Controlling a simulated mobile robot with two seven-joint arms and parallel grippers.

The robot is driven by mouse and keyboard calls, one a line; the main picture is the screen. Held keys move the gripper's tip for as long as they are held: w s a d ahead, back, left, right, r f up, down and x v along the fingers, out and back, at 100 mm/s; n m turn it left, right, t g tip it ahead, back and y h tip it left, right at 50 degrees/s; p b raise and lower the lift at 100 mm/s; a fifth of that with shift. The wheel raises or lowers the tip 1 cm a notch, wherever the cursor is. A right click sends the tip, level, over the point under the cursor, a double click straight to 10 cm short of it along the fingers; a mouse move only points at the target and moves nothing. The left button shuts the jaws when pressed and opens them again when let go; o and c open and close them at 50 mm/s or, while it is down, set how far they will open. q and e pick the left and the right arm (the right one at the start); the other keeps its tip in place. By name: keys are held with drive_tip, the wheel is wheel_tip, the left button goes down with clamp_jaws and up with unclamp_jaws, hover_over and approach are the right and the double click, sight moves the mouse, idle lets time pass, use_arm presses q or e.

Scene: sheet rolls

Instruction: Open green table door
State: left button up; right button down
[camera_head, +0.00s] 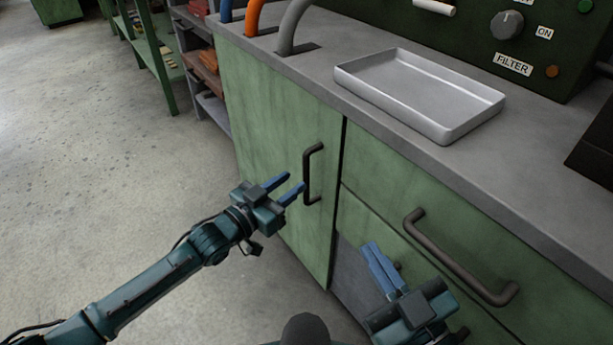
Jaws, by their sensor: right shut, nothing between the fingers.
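The green table door (271,135) is the tall front panel on the left of the green bench. It looks closed, flush with the bench front. Its dark upright bar handle (311,174) sits near its right edge. My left gripper (284,186) is open, its two blue fingers pointing at the handle. The fingertips are just left of the handle; I cannot tell whether they touch it. My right gripper (371,262) is shut and empty, in front of the bench to the lower right of the door. It hides part of the lower drawer area.
A drawer with a long bar handle (457,258) is right of the door. A metal tray (419,94) lies on the grey countertop. A control panel (510,40) stands behind it. Shelves (200,62) stand at the back left. The floor (110,170) at left is clear.

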sight(304, 174)
use_arm(q)
drive_tip(key=b+x, duration=0.1)
drive_tip(key=x, duration=0.5)
drive_tip(key=shift+b, duration=0.3)
drive_tip(key=shift+c, duration=0.3)
clamp_jaws()
